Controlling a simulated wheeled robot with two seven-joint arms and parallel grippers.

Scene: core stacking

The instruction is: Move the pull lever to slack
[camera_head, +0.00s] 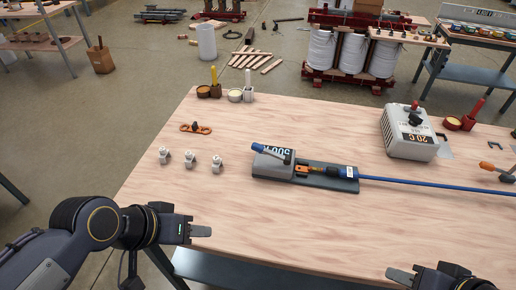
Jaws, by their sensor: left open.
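A grey pulling device (268,168) marked "500" sits at the middle of the wooden table (330,215). Its lever with a blue grip (265,148) lies along the top of the housing, the blue end towards the left. An orange and black fitting joins the device to a blue cable (430,185) running off to the right. My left gripper (200,232) is open and empty, over the table's front left edge, well apart from the lever. My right gripper (392,272) is near the front edge at the lower right, apart from the device; its finger gap is unclear.
Several small metal clamps (190,160) and an orange link (196,128) lie left of the device. A grey box marked "20 C" (408,135) stands at the back right. Small pots and candle-like sticks line the back edge. The table between my grippers and the device is clear.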

